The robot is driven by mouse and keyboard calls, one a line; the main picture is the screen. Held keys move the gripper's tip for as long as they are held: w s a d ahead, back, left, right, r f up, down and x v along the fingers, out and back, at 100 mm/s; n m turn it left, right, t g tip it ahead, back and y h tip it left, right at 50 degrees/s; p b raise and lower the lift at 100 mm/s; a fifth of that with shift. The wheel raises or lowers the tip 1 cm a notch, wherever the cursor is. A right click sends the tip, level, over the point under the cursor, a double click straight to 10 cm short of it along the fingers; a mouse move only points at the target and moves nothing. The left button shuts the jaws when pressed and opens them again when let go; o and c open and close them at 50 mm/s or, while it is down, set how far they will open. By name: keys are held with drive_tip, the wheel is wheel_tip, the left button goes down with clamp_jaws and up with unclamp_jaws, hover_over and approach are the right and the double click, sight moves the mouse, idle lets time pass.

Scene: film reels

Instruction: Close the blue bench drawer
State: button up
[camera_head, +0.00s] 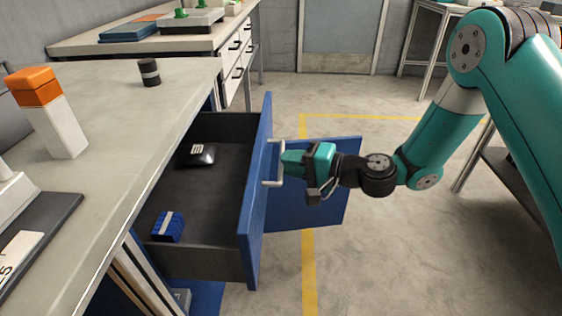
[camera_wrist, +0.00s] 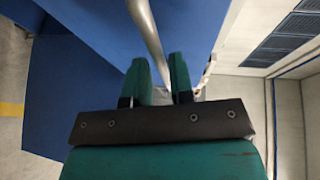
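The blue bench drawer (camera_head: 257,195) stands pulled far out from the bench. Its front is blue, its inside dark grey, and a pale bar handle (camera_head: 278,165) is on its outer face. My gripper (camera_head: 284,160) is at that handle, on the outer side of the front. In the wrist view, my two green fingers (camera_wrist: 160,75) stand apart with the handle bar (camera_wrist: 146,30) running into the gap between them. Whether they press on the bar I cannot tell. A black item (camera_head: 198,154) and a blue ribbed item (camera_head: 169,227) lie inside the drawer.
A blue panel (camera_head: 318,195), apparently an open cabinet door, stands out beyond the drawer front. The bench top (camera_head: 130,150) carries an orange-topped white box (camera_head: 55,115) and a dark cylinder (camera_head: 149,72). The floor to the right is mostly clear.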

drive_tip(key=shift+x, duration=1.45)
drive_tip(key=shift+c, duration=0.5)
clamp_jaws()
